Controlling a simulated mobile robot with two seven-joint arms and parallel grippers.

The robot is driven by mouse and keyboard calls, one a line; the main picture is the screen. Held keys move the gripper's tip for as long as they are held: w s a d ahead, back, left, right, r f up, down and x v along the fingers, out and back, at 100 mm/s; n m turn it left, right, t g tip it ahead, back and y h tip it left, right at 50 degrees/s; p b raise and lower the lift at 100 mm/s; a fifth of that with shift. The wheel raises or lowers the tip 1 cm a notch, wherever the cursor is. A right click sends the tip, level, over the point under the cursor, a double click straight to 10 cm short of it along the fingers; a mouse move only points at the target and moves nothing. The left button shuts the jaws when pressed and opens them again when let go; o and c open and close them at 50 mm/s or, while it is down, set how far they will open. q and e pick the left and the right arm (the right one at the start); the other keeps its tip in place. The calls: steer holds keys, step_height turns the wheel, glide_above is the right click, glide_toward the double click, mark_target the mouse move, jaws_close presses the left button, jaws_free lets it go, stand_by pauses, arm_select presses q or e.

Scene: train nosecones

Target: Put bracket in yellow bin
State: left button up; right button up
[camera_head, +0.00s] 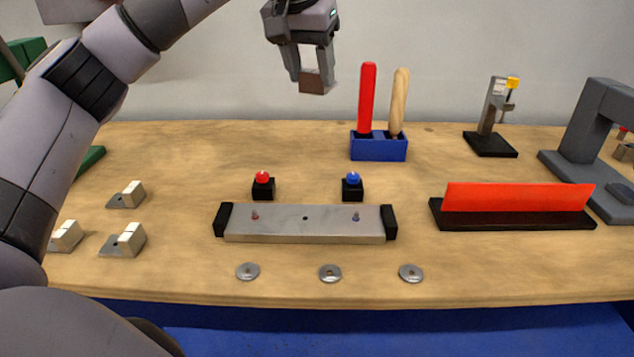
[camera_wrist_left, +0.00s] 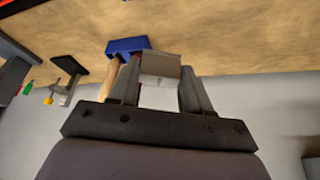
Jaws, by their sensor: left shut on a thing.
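My left gripper (camera_head: 313,78) is raised in front of the back wall, above the far part of the workbench. It is shut on a bracket (camera_head: 312,83), which looks like a small brownish-grey plate from the head. In the left wrist view the bracket (camera_wrist_left: 160,66) shows a grey plate with a white block behind it, between the two fingers. Similar pieces with grey plates and white blocks lie at the left of the bench: one at the back (camera_head: 131,194), one at the front left (camera_head: 66,236) and one at the front (camera_head: 124,241). No yellow bin and no right gripper are in view.
A blue holder (camera_head: 378,148) with a red and a wooden handle stands right of my gripper. A metal bar fixture (camera_head: 305,224), red and blue buttons, washers, an orange-red plate (camera_head: 518,197), a small clamp stand (camera_head: 490,140) and a grey press (camera_head: 590,140) occupy the bench.

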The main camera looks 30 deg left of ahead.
arm_select(q)
steer(key=shift+f+b, duration=1.1)
steer(key=shift+f, duration=8.7)
steer(key=shift+f, duration=0.25)
steer(key=o, duration=1.1)
steer(key=shift+r, duration=0.1)
steer(key=shift+c, duration=0.2)
steer(key=shift+r, duration=0.1)
